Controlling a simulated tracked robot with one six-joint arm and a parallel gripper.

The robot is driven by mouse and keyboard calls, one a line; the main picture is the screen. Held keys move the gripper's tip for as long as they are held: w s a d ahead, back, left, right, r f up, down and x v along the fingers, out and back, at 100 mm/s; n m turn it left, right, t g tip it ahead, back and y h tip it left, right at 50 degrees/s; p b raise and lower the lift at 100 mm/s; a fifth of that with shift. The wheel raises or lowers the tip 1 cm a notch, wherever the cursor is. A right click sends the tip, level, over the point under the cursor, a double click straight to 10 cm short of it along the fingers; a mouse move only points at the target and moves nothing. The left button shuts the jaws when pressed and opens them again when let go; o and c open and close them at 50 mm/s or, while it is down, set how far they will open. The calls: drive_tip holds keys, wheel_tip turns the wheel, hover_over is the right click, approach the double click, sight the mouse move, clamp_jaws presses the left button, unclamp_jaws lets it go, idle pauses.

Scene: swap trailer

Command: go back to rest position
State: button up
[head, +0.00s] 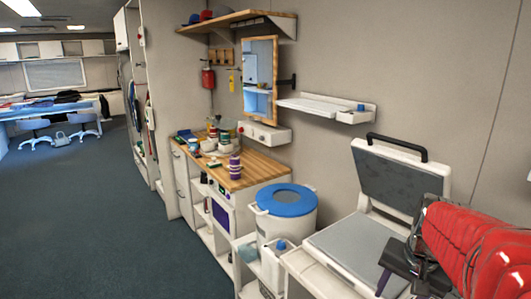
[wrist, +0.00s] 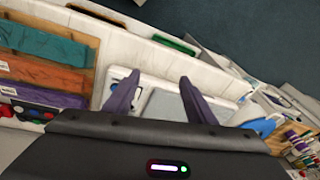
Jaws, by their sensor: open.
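My gripper (head: 393,268) is at the lower right of the head view, at the end of my red arm, above the front right of the white case (head: 338,255) with a grey pad and raised lid. In the wrist view my gripper (wrist: 158,80) shows two purple fingers spread apart, with nothing between them. The grey pad (wrist: 170,104) shows below and beyond the fingers. Whether the gripper touches the case cannot be told.
A white bin with a blue lid (head: 286,199) stands left of the case, before a wooden counter (head: 246,172) with bottles and jars. A white wall shelf (head: 318,107) is above. Folded coloured cloths (wrist: 45,45) lie left in the wrist view. Open floor (head: 90,220) lies left.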

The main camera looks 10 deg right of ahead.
drive_tip(key=s+a+r+n+t, duration=0.1)
drive_tip(key=s+a+n, duration=0.1)
drive_tip(key=a, duration=0.5)
drive_tip(key=s+a+r+n+t, duration=0.1)
drive_tip(key=s+a+n, duration=0.1)
drive_tip(key=a+n, duration=0.3)
drive_tip(key=s+a+r+n+t, duration=0.1)
drive_tip(key=s+a+n, duration=0.1)
drive_tip(key=a, duration=0.9)
drive_tip(key=shift+n+y, duration=0.4)
drive_tip(key=shift+n, duration=0.3)
drive_tip(key=shift+a, duration=0.1)
